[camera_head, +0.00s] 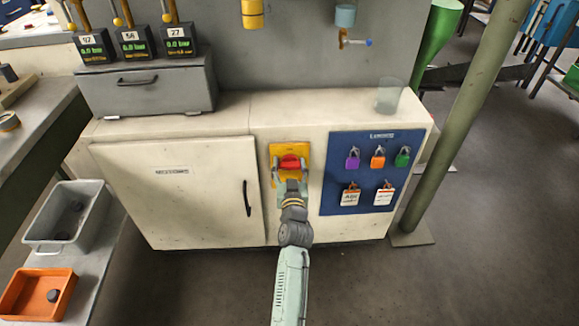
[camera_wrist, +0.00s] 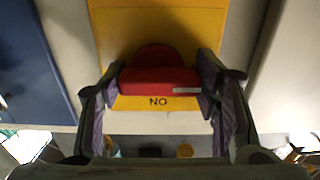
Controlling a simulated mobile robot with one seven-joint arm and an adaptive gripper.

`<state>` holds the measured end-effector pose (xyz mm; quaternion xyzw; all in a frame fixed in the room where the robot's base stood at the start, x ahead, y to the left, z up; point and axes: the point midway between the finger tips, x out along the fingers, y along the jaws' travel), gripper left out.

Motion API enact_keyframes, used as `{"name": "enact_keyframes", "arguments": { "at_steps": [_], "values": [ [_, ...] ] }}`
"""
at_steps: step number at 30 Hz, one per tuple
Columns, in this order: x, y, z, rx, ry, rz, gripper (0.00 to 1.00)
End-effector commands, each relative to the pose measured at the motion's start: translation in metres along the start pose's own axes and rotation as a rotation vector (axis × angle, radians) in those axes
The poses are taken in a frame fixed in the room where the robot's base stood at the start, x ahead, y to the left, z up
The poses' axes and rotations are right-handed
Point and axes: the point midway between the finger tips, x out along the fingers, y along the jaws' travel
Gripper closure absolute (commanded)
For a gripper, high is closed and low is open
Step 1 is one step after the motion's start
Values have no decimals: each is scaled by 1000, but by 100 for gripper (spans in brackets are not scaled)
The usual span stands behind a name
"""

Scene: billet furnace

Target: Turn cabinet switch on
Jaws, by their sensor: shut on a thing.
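The cabinet switch is a red rotary handle (camera_head: 290,162) on a yellow plate (camera_head: 276,150) on the front of the white cabinet (camera_head: 190,210). The red handle (camera_wrist: 160,82) lies crosswise in the wrist view, with the letters "NO" seen below it on the yellow plate (camera_wrist: 160,25). A small pale mark sits near the handle's right end. My gripper (camera_wrist: 160,85) has one finger at each end of the handle and is shut on it. In the head view my gripper (camera_head: 291,180) reaches the switch from below and hides part of the plate.
A blue lockout board (camera_head: 335,175) with padlocks and tags is right of the switch. A cabinet door with a black handle (camera_head: 246,198) is to the left. A clear cup (camera_head: 389,96) stands on top. A green post (camera_head: 450,130) stands at the right.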

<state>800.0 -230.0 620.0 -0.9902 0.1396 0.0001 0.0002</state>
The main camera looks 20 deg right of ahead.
Motion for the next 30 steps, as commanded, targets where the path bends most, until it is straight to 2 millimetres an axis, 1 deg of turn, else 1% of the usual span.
{"name": "enact_keyframes", "arguments": {
  "at_steps": [5, 11, 17, 30],
  "values": [
    [0, 0, -1, 21, 1, 0, 72],
    [1, -1, -2, 106, 1, -2, 72],
    [1, 0, -2, 262, 1, 0, 72],
    [1, 0, -4, 680, 1, -2, 72]
  ]
}}
